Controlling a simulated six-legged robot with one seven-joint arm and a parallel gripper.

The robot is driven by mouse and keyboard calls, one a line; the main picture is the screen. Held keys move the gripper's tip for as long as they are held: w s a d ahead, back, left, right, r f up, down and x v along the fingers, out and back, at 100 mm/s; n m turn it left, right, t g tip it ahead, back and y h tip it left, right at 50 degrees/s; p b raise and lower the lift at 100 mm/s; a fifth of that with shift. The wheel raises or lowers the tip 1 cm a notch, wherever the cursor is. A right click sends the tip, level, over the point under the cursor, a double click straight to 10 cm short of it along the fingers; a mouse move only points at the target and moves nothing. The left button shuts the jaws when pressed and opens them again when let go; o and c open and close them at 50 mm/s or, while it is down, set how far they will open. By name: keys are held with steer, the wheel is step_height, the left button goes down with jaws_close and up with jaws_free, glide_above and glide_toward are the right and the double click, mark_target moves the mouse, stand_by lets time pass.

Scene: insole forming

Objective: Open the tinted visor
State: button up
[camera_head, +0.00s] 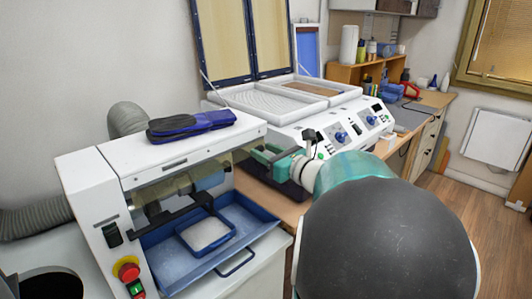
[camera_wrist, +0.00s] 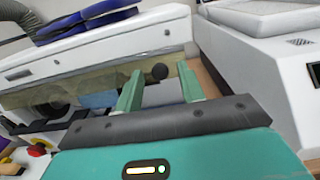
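The tinted visor (camera_head: 152,192) is a brownish see-through panel across the front opening of the white grinding machine (camera_head: 92,200). It hangs down, closed, under the machine's white top. In the wrist view the visor (camera_wrist: 62,92) runs below the white top edge. A small round black knob (camera_wrist: 160,72) shows near the visor's right end. My gripper (camera_wrist: 160,78) is open, and its two green fingers stand either side of the knob in the picture. I cannot tell whether they touch it. In the head view my gripper (camera_head: 264,154) is at the machine's right front corner.
A blue tray (camera_head: 185,250) juts out below the visor. A dark blue insole pair (camera_head: 190,125) lies on the machine's top. A white forming press (camera_head: 340,125) with an open lid stands close on the right. A red button (camera_head: 127,270) is at the lower left.

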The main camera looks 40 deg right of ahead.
jaws_close()
steer(key=shift+r+g, duration=0.15)
steer(key=shift+g, duration=0.15)
steer(key=shift+s+r+g, duration=0.2)
steer(key=shift+r+g, duration=0.3)
steer(key=shift+g, duration=0.6)
steer(key=g, duration=0.1)
steer(key=r+g, duration=0.1)
steer(key=g, duration=0.1)
steer(key=shift+r, duration=0.25)
steer(key=g, duration=0.1)
steer(key=r+g, duration=0.1)
steer(key=g, duration=0.2)
steer(key=shift+w+d+r, duration=0.1)
steer(key=shift+w+r, duration=0.15)
steer(key=shift+r, duration=0.15)
steer(key=g, duration=0.2)
steer(key=w+r+g, duration=0.1)
steer(key=g, duration=0.2)
steer(key=shift+w+r+g+h, duration=0.15)
steer(key=shift+r+g+h, duration=0.15)
steer(key=shift+r+g, duration=0.1)
